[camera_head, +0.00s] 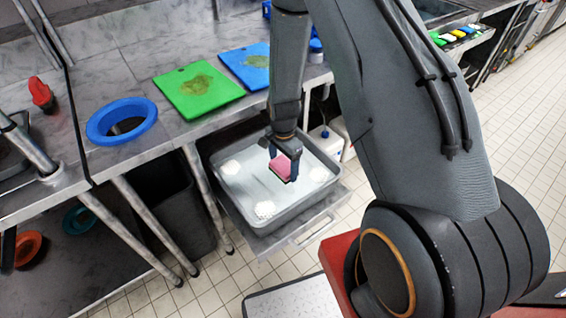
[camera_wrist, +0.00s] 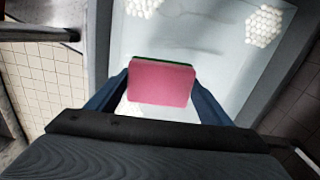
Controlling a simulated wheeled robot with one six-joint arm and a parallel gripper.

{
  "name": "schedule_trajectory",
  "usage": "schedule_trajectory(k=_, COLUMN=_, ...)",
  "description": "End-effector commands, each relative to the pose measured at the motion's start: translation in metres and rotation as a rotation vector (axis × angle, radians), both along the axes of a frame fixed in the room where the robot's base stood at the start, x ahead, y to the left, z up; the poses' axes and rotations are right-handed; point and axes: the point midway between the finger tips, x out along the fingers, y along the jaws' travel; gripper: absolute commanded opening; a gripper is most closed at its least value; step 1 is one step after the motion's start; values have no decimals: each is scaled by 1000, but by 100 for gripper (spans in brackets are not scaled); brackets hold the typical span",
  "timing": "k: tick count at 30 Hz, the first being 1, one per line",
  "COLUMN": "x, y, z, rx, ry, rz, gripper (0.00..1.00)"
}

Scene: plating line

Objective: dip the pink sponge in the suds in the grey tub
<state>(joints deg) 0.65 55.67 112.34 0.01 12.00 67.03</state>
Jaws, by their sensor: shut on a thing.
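The pink sponge (camera_head: 281,167) is held in my gripper (camera_head: 284,160), over the grey tub (camera_head: 262,222). In the wrist view the sponge (camera_wrist: 161,82) sits between the two blue fingers of my gripper (camera_wrist: 162,95), with a thin dark green layer along its far edge. The tub holds pale water with several patches of white suds (camera_head: 265,209); suds also show in the wrist view (camera_wrist: 264,26). The sponge appears above the water, near the tub's middle; the exact gap cannot be told.
The tub rests in a pulled-out drawer or shelf (camera_head: 300,232) below the steel counter. A dark bin (camera_head: 175,205) stands left of the tub.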

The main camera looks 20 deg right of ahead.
Motion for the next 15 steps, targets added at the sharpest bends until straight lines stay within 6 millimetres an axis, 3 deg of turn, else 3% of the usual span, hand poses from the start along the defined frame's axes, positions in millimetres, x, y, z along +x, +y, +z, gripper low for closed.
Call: schedule_trajectory(k=15, x=1, y=0, z=-49, rx=0, ry=1, rz=0, gripper=56)
